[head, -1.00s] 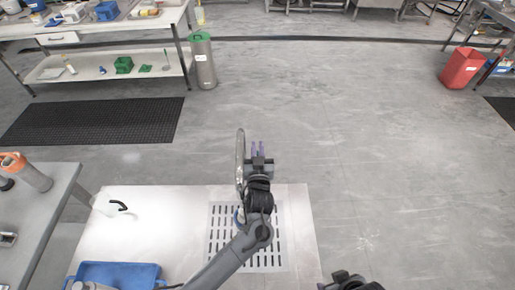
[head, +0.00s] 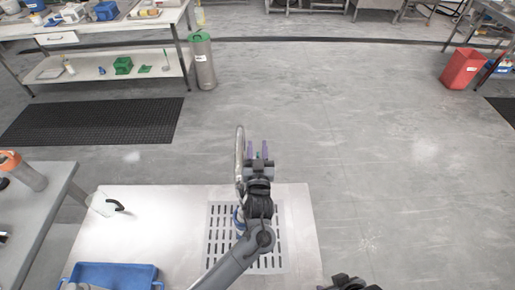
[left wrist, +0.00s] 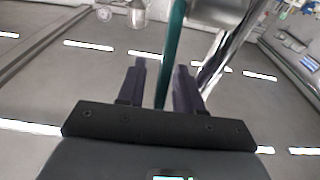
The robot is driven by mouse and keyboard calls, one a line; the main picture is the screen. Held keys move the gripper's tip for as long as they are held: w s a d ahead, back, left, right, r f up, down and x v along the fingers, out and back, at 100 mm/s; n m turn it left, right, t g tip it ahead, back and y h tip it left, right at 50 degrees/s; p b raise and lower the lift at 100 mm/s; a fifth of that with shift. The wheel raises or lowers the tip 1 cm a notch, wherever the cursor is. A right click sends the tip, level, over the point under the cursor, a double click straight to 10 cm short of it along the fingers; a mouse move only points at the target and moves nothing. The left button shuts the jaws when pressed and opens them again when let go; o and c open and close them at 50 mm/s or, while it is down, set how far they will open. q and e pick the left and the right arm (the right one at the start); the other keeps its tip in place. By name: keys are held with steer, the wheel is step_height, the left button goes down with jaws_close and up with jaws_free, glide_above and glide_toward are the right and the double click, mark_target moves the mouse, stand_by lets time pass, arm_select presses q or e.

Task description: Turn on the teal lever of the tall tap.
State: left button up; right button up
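The tall tap (head: 239,165) is a chrome arched pipe rising from the white counter, with a blue ring near its base. It stands just left of my left gripper in the head view. Its teal lever (left wrist: 173,50) runs upright between the two purple fingers in the left wrist view, closer to the right finger. My left gripper (head: 257,148) is open, and it also shows in the left wrist view (left wrist: 160,80). I cannot tell whether a finger touches the lever. My left wrist and arm hide part of the tap in the head view. My right gripper's fingers do not show.
A slotted drain panel (head: 217,238) lies in the counter (head: 150,225) under the tap. A blue tray (head: 110,275) and a small black-handled item (head: 115,205) are on the counter's left. A grey table (head: 50,210) stands further left. Open floor lies beyond.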

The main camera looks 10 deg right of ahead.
arm_select(q)
steer(key=shift+s, duration=0.1)
steer(key=shift+s, duration=0.35)
steer(key=s+a+f+p, duration=0.1)
steer(key=s, duration=0.8)
steer(key=shift+s+f, duration=0.15)
steer(key=shift+s, duration=0.25)
